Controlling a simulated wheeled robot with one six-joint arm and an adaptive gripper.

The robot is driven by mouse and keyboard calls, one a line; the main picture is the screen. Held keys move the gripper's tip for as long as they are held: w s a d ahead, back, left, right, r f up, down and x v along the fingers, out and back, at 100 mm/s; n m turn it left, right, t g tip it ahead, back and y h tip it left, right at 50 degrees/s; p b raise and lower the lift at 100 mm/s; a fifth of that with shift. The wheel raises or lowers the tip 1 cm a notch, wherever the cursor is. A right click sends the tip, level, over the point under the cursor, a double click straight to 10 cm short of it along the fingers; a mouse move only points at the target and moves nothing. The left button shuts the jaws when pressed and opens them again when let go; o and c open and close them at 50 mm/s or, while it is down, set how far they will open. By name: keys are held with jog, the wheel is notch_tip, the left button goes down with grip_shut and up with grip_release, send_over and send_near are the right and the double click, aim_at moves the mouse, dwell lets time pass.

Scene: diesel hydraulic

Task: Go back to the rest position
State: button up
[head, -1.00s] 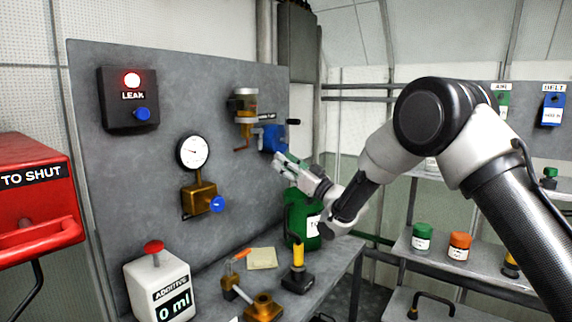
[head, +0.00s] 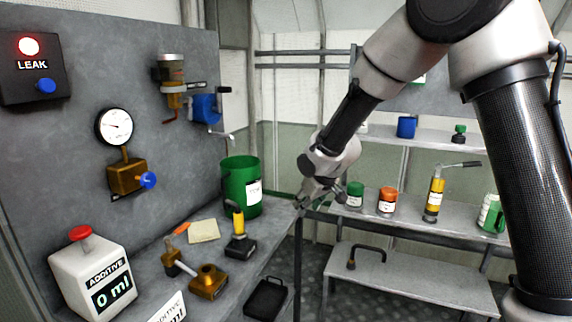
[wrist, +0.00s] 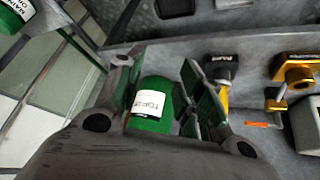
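My gripper (head: 303,200) hangs low in the head view, at the right end of the workbench, to the right of the green container (head: 241,186). In the wrist view my gripper (wrist: 157,66) has its two fingers spread apart with nothing held between them. The green container, with a white label, shows beyond and between the fingers in the wrist view (wrist: 150,108). My arm is bent and comes down from the upper right of the head view.
The workbench (head: 225,290) holds an additive dispenser (head: 92,272) reading 0 ml, brass parts and a yellow-black tool (head: 239,235). The panel has a lit red leak lamp (head: 29,46), a gauge (head: 115,127) and a blue cranked pump (head: 206,108). Shelves (head: 415,225) stand right.

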jog(key=s+d+r+m+h, duration=0.1)
jog(key=s+d+r, duration=0.4)
jog(key=s+d, duration=0.5)
jog(key=s+d+r+m+g+h, duration=0.1)
jog(key=s+d+r+m, duration=0.2)
jog(key=s+d, duration=0.7)
jog(key=s+d+r+m+h, duration=0.1)
jog(key=s+d+r+m, duration=0.2)
jog(key=s+d+r, duration=0.4)
jog(key=s+d, duration=0.3)
jog(key=s, duration=0.4)
jog(key=shift+d, duration=0.2)
